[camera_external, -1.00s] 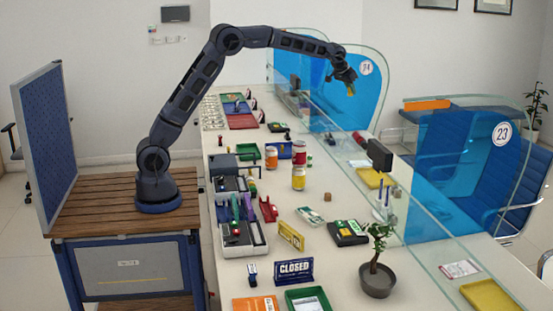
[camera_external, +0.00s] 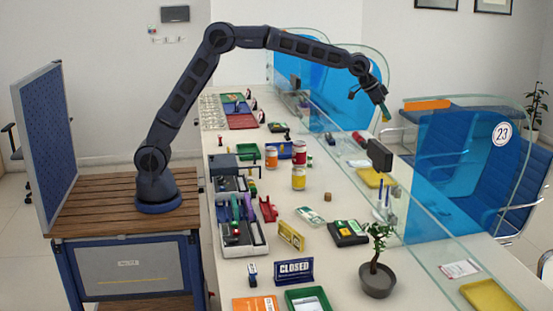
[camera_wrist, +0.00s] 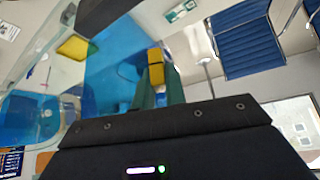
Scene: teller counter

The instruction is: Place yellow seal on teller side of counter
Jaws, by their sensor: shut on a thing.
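My gripper (camera_external: 381,100) is shut on the yellow seal (camera_wrist: 156,64), which shows as a small yellow block between the fingertips in the wrist view. In the external view, the seal is only a tiny patch at the gripper's tip. The gripper is high in the air at the far right of my reach, near the blue glass panels; its exact side of the glass is hard to tell. The counter's teller side (camera_external: 325,240) lies left of the glass, nearer my base.
The glass screen (camera_external: 345,125) runs along the counter, with a dark monitor (camera_external: 379,155) beside it. Jars (camera_external: 299,178), a CLOSED sign (camera_external: 293,270), a potted plant (camera_external: 378,275) and organizers crowd the teller side. Yellow trays (camera_external: 490,296) lie across the glass. Blue chairs (camera_external: 500,190) stand right.

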